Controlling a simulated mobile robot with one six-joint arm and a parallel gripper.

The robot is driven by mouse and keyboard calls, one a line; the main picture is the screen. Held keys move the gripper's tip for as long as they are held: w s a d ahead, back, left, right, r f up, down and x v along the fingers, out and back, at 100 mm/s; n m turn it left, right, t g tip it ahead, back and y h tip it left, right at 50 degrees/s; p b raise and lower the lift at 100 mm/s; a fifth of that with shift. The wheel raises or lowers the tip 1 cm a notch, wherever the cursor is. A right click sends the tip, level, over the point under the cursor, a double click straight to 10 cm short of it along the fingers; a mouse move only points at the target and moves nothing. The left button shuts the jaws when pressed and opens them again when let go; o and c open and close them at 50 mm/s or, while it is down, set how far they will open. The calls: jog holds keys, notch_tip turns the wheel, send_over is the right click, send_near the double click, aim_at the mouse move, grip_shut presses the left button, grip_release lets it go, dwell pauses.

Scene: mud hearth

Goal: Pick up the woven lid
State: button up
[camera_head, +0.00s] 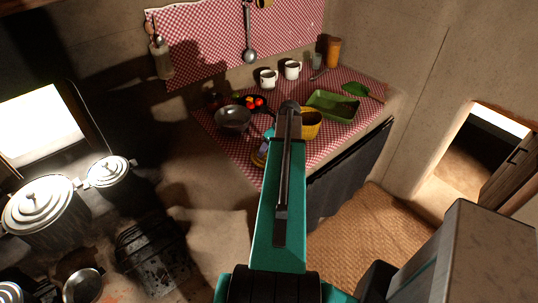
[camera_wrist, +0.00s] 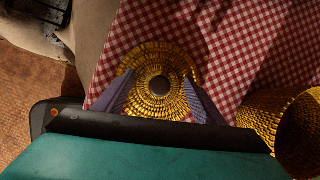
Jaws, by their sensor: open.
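The woven lid (camera_wrist: 172,60) is a round, golden, coiled disc with a dark round spot in its middle. In the wrist view it lies on the red checkered cloth. My gripper (camera_wrist: 160,92) is open, its two purple-grey fingers on either side of the lid's near part; I cannot tell whether they touch it. In the head view a small yellow edge of the lid (camera_head: 257,160) shows left of my arm, which hides most of it and the gripper. A yellow woven basket (camera_head: 311,126) stands right of the arm, also at the right in the wrist view (camera_wrist: 297,125).
On the checkered counter (camera_head: 215,137) are a grey bowl (camera_head: 232,119), a pan with red vegetables (camera_head: 255,103), two white mugs (camera_head: 292,70) and a green tray (camera_head: 332,106). Lidded pots (camera_head: 42,208) stand at left. The basket is close to the gripper's right.

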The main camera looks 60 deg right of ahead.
jog(key=shift+c, duration=0.3)
jog(key=shift+s, duration=0.1)
grip_shut()
dwell(0.4)
jog(key=shift+r+b, duration=0.95)
jog(key=shift+r, duration=0.65)
jog(key=s+d+r+b, duration=0.1)
jog(key=s+b, duration=0.3)
jog(key=s, duration=1.1)
jog(key=shift+s+d+r+b, duration=0.35)
jog(key=shift+d+r+b, duration=0.05)
jog(key=shift+d, duration=0.15)
